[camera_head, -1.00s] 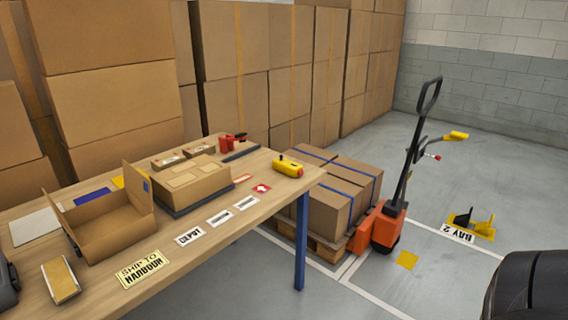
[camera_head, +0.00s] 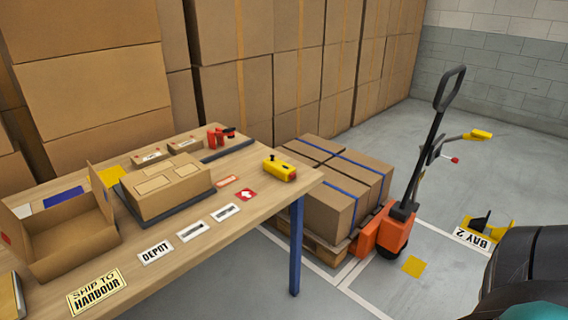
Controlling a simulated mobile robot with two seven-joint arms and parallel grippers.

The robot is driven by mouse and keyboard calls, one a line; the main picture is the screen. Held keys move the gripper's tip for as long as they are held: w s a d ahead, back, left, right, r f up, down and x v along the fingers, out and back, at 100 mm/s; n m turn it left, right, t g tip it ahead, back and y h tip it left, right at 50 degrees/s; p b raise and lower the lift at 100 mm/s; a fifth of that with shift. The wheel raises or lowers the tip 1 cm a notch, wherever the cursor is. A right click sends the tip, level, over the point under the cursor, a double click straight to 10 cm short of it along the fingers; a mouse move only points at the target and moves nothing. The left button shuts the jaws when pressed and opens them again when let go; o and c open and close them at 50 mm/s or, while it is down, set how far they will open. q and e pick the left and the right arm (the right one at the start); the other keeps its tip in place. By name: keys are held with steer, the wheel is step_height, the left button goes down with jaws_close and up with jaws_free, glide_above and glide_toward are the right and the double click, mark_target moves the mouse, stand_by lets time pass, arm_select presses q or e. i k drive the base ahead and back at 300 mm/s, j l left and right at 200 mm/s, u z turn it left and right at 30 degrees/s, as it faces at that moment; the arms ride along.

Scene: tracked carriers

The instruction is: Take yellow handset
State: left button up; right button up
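The yellow handset (camera_head: 280,168) lies on the wooden table (camera_head: 262,200) near its right end. It has a dark knob on top and red marks at its right end. Nothing touches it from above. Neither of my grippers can be made out. A dark rounded part of mine shows at the lower right edge, without visible fingertips.
An open carton (camera_head: 70,238) and a closed box (camera_head: 165,188) on a dark scale stand left on the table. A red tape dispenser (camera_head: 216,137) is behind. An orange pallet truck (camera_head: 388,228) with strapped boxes (camera_head: 335,195) stands right.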

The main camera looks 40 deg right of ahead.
mark_target(276, 167)
steer(key=i+l, duration=0.1)
steer(key=l, duration=0.35)
steer(key=i+l, duration=0.1)
steer(key=l, duration=0.35)
steer(key=i+l, duration=0.65)
